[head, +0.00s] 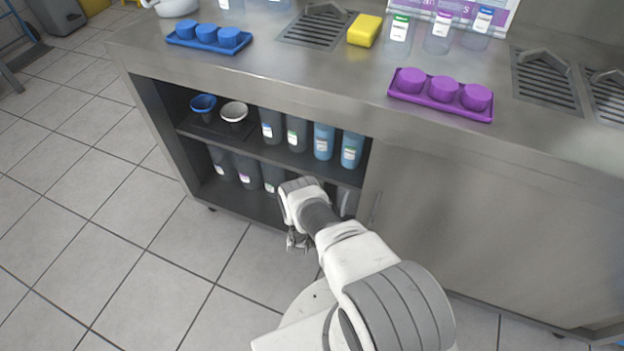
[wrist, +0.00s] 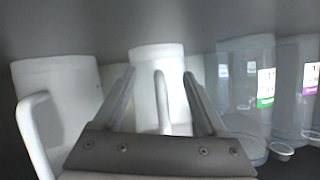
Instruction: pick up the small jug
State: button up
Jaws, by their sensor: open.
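In the wrist view, a white jug (wrist: 152,55) stands in the middle, its handle toward me between the two fingers of my gripper (wrist: 158,74). It looks narrower than a second white jug (wrist: 72,85) at the left, whose handle also faces me; I take the middle one for the small jug. My gripper is open and the fingers stand either side of the handle; I cannot tell whether they touch it. In the head view my gripper (head: 298,241) is low in front of the open cabinet, and my arm hides most of what is behind it.
Clear containers with coloured labels (wrist: 248,100) stand close at the right in the wrist view. The cabinet's middle shelf (head: 285,155) holds several bottles and lies above my gripper. A closed door panel (head: 480,220) is at the right. The floor at left is clear.

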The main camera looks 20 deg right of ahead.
jog(key=shift+w+d+f, duration=0.1)
jog(key=shift+w, duration=0.1)
grip_shut()
dwell(0.3)
